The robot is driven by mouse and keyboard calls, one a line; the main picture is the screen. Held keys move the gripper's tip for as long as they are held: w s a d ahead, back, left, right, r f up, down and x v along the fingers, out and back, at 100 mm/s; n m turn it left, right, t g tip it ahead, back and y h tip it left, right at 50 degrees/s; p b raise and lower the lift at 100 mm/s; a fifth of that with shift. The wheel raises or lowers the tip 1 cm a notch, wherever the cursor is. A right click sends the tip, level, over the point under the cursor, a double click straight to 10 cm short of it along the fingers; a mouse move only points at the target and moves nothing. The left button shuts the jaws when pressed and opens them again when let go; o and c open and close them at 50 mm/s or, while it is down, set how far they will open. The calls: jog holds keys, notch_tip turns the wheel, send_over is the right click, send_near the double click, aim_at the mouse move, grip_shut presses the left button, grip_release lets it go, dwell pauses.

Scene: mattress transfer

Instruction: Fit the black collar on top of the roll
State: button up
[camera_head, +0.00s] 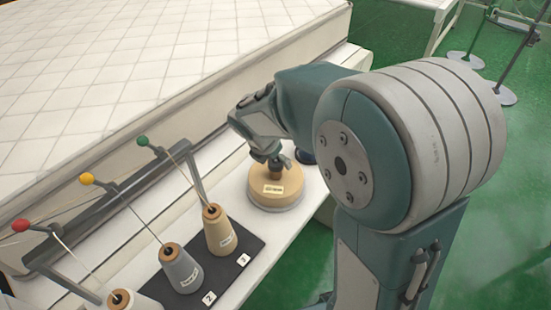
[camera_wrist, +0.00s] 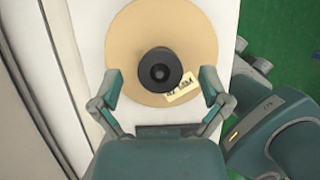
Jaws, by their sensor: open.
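The roll is a wide, pale tan disc with a small label. It stands upright on the white bench in the head view (camera_head: 275,197) and fills the upper middle of the wrist view (camera_wrist: 125,45). A brown neck (camera_head: 274,177) rises from its middle. In the wrist view the round black collar (camera_wrist: 160,68), with a dark centre, appears over the roll's middle; how it sits there I cannot tell. My gripper (camera_head: 275,157) is over the roll. Its two fingers are spread on either side of the collar, apart from it, in the wrist view (camera_wrist: 160,76).
Several thread cones, one grey (camera_head: 181,268) and one tan (camera_head: 220,232), stand left of the roll on a black numbered board (camera_head: 241,248). A rail with coloured balls (camera_head: 87,178) runs behind them. A big quilted mattress (camera_head: 130,75) lies behind. Green floor lies to the right.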

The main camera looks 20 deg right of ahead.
jog(key=v, duration=1.1)
jog(key=shift+r, duration=0.15)
